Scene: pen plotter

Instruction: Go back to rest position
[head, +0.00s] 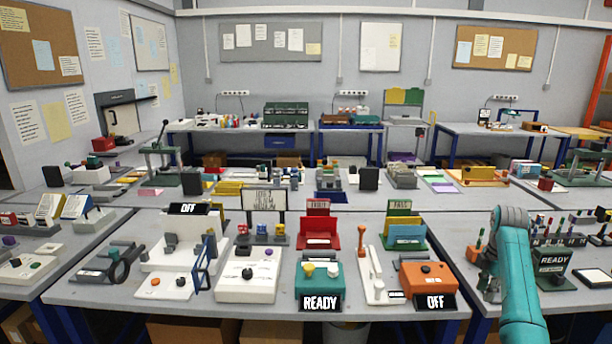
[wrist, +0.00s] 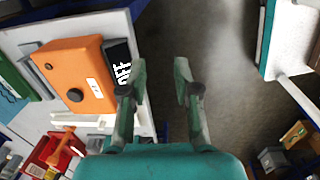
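My gripper (wrist: 160,85) is open and empty in the wrist view, its two teal-grey fingers apart over the grey floor beside the table edge. In the head view my teal arm stands at the right, and the gripper itself cannot be made out clearly there. An orange box (head: 427,280) with a black knob and an "OFF" sign (head: 435,302) sits at the table's front right. The same orange box (wrist: 80,75) and sign (wrist: 122,65) show left of the fingers in the wrist view. The left finger appears close to the sign; I cannot tell if they touch.
A teal "READY" box (head: 318,280) and a white box with a black knob (head: 248,276) stand along the front table. A red tray (head: 319,234) is behind. Another table (wrist: 272,40) lies across a gap of bare floor (wrist: 215,50).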

